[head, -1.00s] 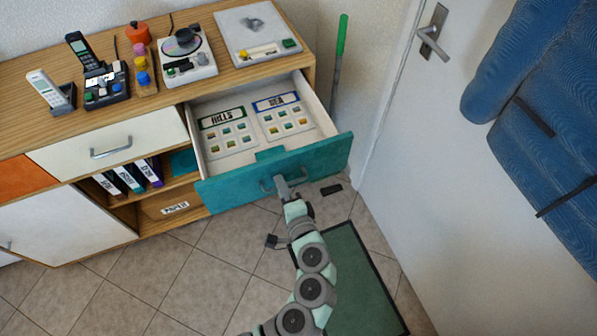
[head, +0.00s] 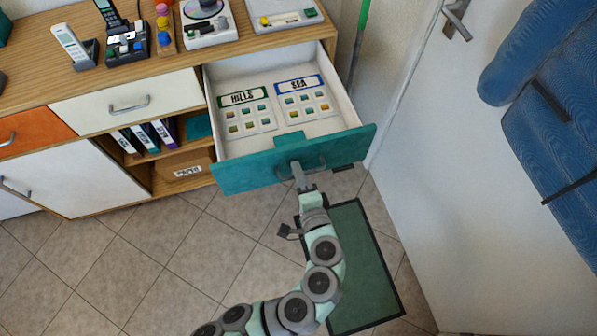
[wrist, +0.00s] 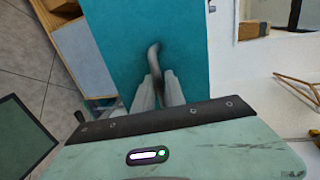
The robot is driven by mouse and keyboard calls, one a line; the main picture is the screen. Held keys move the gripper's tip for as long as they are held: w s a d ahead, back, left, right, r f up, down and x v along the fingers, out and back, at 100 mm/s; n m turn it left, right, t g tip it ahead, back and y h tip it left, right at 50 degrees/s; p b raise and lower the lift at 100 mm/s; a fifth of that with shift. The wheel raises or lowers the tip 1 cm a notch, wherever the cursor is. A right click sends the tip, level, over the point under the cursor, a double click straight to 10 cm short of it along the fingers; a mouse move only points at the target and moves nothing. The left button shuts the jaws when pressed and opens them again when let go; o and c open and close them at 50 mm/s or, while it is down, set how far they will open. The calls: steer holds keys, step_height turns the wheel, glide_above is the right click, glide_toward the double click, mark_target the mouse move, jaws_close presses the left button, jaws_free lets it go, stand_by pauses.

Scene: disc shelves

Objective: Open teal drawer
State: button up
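The teal drawer (head: 248,172) is pulled well out of the wooden cabinet at the right end. Inside it lie two cards marked HILLS (head: 243,97) and SEA (head: 297,86). My gripper (head: 299,172) is at the front of the drawer, on its grey bar handle (head: 322,163). In the wrist view the two fingers (wrist: 160,90) are close together with the handle (wrist: 154,56) between them, against the teal front (wrist: 120,45). The gripper looks shut on the handle; the fingertips partly hide it.
A white drawer (head: 130,108) and an orange drawer (head: 30,130) to the left are closed. Folders (head: 147,137) stand on the shelf below. A white door (head: 440,200) is close on the right. A green mat (head: 365,265) lies on the floor under my arm.

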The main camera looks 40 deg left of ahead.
steer(key=shift+o, duration=0.2)
steer(key=shift+d, duration=0.1)
steer(key=p+v, duration=0.1)
steer(key=v, duration=0.9)
steer(key=shift+s+d, duration=0.25)
